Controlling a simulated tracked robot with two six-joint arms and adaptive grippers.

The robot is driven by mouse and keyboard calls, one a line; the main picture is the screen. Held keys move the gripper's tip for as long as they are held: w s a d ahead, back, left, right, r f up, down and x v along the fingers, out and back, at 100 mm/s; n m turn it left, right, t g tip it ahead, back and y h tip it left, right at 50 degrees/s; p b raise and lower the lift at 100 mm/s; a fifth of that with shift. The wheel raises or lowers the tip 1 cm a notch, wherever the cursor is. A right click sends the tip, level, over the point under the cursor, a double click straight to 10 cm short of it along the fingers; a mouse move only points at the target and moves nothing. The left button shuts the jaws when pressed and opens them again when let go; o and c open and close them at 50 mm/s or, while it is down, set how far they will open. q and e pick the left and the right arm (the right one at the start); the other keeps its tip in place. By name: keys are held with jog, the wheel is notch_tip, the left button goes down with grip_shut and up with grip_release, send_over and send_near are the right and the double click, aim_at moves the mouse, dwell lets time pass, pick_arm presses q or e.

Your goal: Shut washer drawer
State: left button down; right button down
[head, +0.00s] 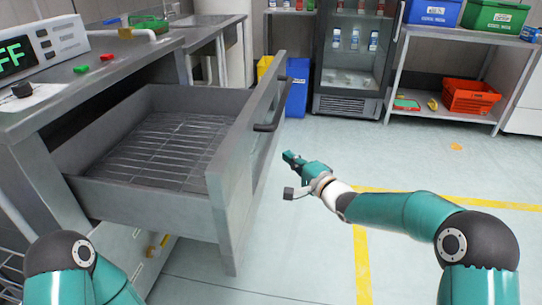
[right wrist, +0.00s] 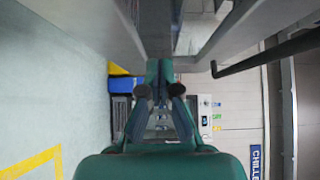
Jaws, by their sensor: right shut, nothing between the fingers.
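The washer drawer (head: 228,184) is a grey metal drawer, pulled well out from under the counter at the left of the head view. Its inside (head: 165,148) has a slatted floor and looks empty. A dark bar handle (head: 272,116) is on the outer face of its front panel; a dark bar like it also shows in the right wrist view (right wrist: 265,53). My right gripper (head: 289,157) is shut and empty, to the right of the front panel and below the handle, seemingly apart from it. Its fingers show in the right wrist view (right wrist: 160,100). My left gripper is hidden.
A counter (head: 100,85) with a display panel (head: 40,48) stands above the drawer. A blue bin (head: 298,88) stands behind the drawer front. A glass-door fridge (head: 352,55) and a shelf with an orange basket (head: 470,97) are at the back.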

aim_at(263, 146)
jog(key=w+a, duration=0.1)
jog(key=a+b, duration=0.1)
jog(key=a, duration=0.1)
jog(key=w+a, duration=0.1)
jog(key=shift+w+a+f, duration=0.1)
jog(key=shift+w+a, duration=0.1)
jog(key=shift+w, duration=0.15)
jog(key=shift+w+a+b, duration=0.1)
jog(key=shift+a+b, duration=0.25)
jog(key=shift+a, duration=0.15)
